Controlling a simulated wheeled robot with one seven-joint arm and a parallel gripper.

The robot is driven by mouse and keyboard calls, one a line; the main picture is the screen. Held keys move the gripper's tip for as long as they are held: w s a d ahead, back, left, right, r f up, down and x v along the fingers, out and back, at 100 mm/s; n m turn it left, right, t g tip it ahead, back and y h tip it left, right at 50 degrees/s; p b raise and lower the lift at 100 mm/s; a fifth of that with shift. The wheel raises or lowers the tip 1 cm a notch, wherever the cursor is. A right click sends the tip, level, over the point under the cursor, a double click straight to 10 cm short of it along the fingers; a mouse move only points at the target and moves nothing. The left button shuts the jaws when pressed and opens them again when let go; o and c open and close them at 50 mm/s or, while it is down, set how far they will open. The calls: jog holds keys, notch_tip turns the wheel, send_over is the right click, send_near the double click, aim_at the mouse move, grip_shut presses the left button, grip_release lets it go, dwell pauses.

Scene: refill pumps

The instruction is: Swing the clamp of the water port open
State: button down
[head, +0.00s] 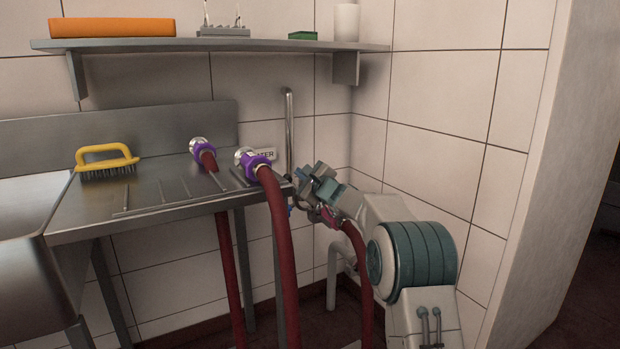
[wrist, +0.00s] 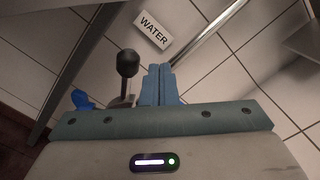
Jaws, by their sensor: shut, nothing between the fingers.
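The WATER label (wrist: 153,30) is on the tiled wall in the wrist view. In the head view it is partly hidden by a hose end (head: 254,163). A dark ball-ended lever (wrist: 127,64), which looks like the clamp's handle, stands just left of my fingers. My gripper (wrist: 161,70) has its two blue-grey fingers together, with nothing between them. In the head view my gripper (head: 318,177) is at the right end of the steel counter. A pink-purple fitting (head: 325,216) with a red hose shows below it. The port body and clamp are mostly hidden by my gripper.
A steel counter (head: 160,200) holds a yellow brush (head: 107,158) and another purple-collared hose end (head: 202,147). A vertical metal pipe (head: 289,125) runs up the wall behind. A blue part (wrist: 82,100) lies left of the lever. A shelf (head: 220,45) is above.

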jog(key=shift+a+f, duration=0.1)
jog(key=shift+a, duration=0.05)
dwell(0.5)
jog(key=s+d+r+p, duration=0.2)
jog(key=s+d+p, duration=0.1)
jog(key=s+d, duration=0.5)
jog(key=s+a+r+n+g+p, duration=0.4)
jog(key=s+r+n+p, duration=0.3)
jog(key=s, duration=0.4)
jog(key=s+a+r+n+g+p, duration=0.5)
jog(key=s+p, duration=0.5)
jog(key=s, duration=0.1)
jog(key=s+d+r+n+g+h+p, duration=0.1)
jog(key=s+d+r+n+h+p, duration=0.1)
jog(key=s+p, duration=0.4)
jog(key=s+d+r+n+g+h+p, duration=0.2)
jog(key=s+d+r+n+h+p, duration=0.1)
jog(key=s, duration=0.8)
jog(key=s+d+r+n+g+h+p, duration=0.1)
jog(key=s+d+r+n+h+p, duration=0.1)
jog(key=s+d+p, duration=0.4)
jog(key=s+n+h+p, duration=0.1)
jog(key=s+p, duration=0.2)
jog(key=shift+d+r+n+g, duration=0.2)
jog(key=shift+d+n+g, duration=0.1)
jog(key=shift+d+n, duration=0.1)
